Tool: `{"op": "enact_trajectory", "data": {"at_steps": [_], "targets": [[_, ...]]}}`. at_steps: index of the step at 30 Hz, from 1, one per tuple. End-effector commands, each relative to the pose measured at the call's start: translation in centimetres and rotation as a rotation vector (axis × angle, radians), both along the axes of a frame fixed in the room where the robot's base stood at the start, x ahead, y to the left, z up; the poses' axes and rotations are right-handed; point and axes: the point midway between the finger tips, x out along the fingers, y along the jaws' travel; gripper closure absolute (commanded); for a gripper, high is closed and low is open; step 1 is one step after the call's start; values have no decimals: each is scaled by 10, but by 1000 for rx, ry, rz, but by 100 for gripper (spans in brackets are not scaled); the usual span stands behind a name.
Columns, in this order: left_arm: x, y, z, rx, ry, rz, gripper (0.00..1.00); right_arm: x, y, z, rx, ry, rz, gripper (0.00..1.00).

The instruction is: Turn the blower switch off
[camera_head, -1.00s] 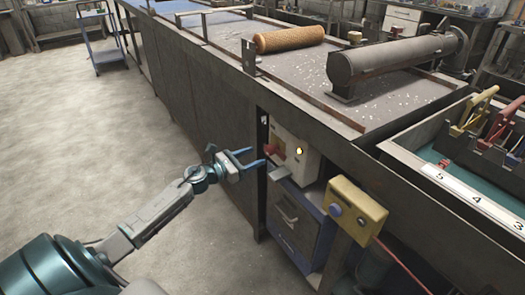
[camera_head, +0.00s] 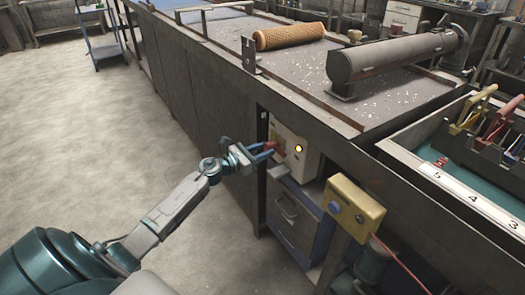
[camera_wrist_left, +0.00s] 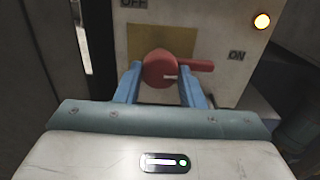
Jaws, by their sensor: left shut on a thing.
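The blower switch is a red rotary knob with a handle (camera_wrist_left: 160,69) on a cream box (camera_head: 308,158) under the bench. In the left wrist view the handle points right, toward the ON label (camera_wrist_left: 237,55); the OFF label (camera_wrist_left: 133,3) is at upper left. The fingers hide part of the switch in the head view. My right gripper is not in view.
A yellow box with a blue button (camera_head: 357,205) stands on a post right of the switch box. A blue drawer cabinet (camera_head: 295,218) is below. The bench (camera_head: 215,90) carries a mesh tube (camera_head: 290,36) and a grey cylinder (camera_head: 395,56).

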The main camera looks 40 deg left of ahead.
Motion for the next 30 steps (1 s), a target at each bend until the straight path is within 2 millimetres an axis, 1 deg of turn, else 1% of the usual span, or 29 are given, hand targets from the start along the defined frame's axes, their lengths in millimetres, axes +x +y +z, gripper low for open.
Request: {"op": "enact_trajectory", "data": {"at_steps": [8,11,17,25,30], "targets": [[0,0,1,-43,19,0,87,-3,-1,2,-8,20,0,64],[0,0,1,-87,37,0,87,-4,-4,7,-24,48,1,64],[0,0,2,-226,94,0,87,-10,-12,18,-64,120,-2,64],[0,0,3,-461,193,0,87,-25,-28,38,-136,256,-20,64],[0,0,3,-612,254,1,87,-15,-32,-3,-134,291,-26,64]]}}
